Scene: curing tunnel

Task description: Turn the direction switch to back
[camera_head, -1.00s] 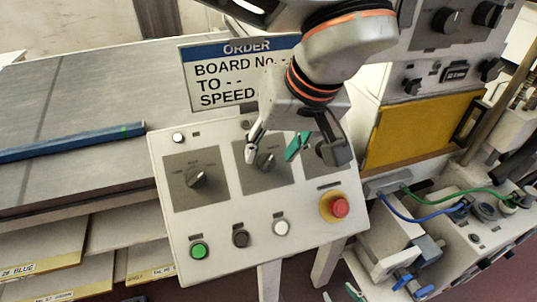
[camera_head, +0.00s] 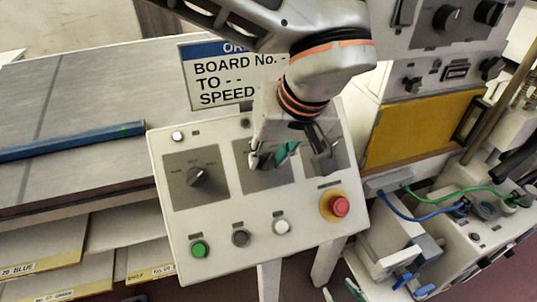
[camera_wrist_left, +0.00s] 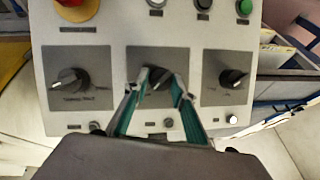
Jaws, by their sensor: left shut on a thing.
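A sloped light-grey control panel (camera_head: 218,228) carries three dark rotary knobs on grey plates. My left gripper (camera_head: 267,157) reaches down from above to the middle knob, with its teal-padded fingers on either side of it. The left wrist view shows the two fingers shut on the middle knob (camera_wrist_left: 158,80). The knob is partly hidden, and its labels are too small to read, so I cannot confirm that it is the direction switch. My right gripper (camera_head: 341,293) shows only its fingertips at the bottom edge, apart and empty.
The left knob (camera_head: 196,176) is free; my left gripper partly covers the right one. Below are a green button (camera_head: 199,250), black and white buttons and a red emergency stop (camera_head: 340,207). An order sign (camera_head: 222,80) stands behind, close to my left arm.

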